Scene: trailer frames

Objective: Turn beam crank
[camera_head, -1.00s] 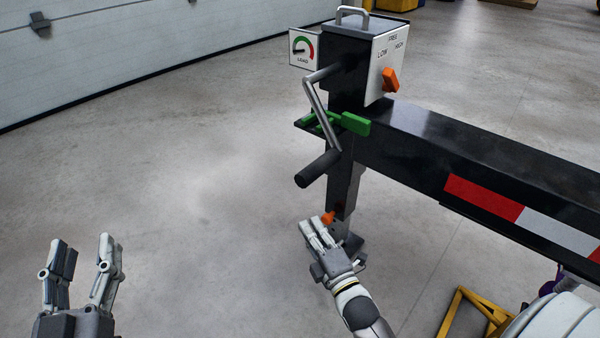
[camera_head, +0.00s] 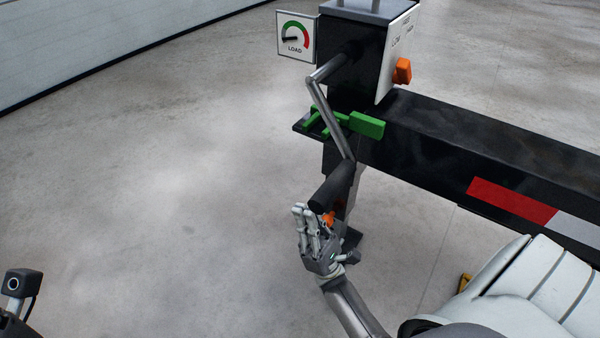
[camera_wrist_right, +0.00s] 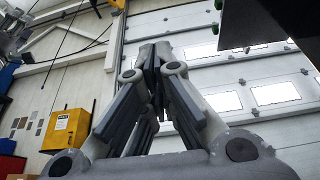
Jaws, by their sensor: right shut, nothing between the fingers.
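The beam crank is a bent grey metal arm (camera_head: 332,120) with a black cylindrical grip (camera_head: 333,186) hanging at its lower end. It comes out of a black box (camera_head: 348,60) on the end of the beam. My right gripper (camera_head: 308,218) is just below the grip's lower end in the head view. Its fingers point up and are shut with nothing between them; the fingertips also meet in the right wrist view (camera_wrist_right: 158,62). Whether they touch the grip is unclear. Only a piece of my left gripper (camera_head: 18,284) shows at the lower left edge.
A load gauge (camera_head: 296,37) is beside the box, with its needle left. An orange selector knob (camera_head: 402,70) is on the box's right face. The black beam (camera_head: 450,140) runs right. Floor to the left is clear.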

